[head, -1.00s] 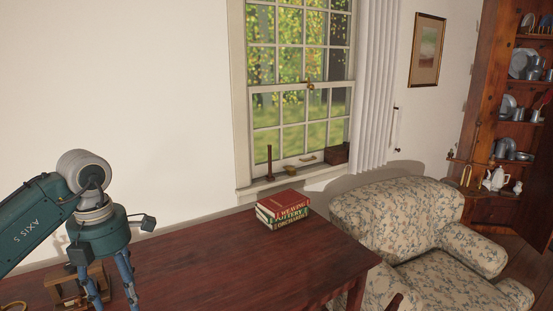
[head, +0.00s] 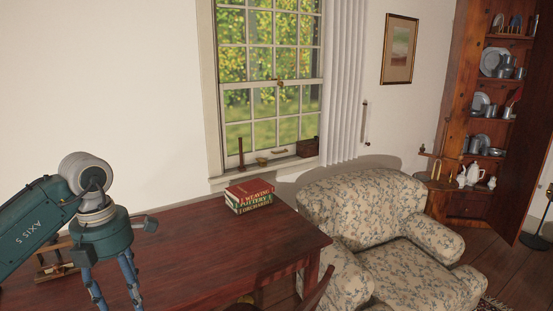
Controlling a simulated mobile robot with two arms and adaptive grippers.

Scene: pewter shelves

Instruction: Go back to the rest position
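My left arm comes in from the left, and its teal gripper (head: 112,290) hangs at the lower left over the dark wooden table (head: 215,255). The fingertips are cut off by the bottom edge of the picture. My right gripper is not in view.
A stack of books (head: 249,196) lies at the table's back edge. A wooden object (head: 50,262) is partly hidden behind my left arm. A floral armchair (head: 385,230) stands right of the table, with a cabinet of pewter (head: 470,195) beyond. The tabletop's middle is clear.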

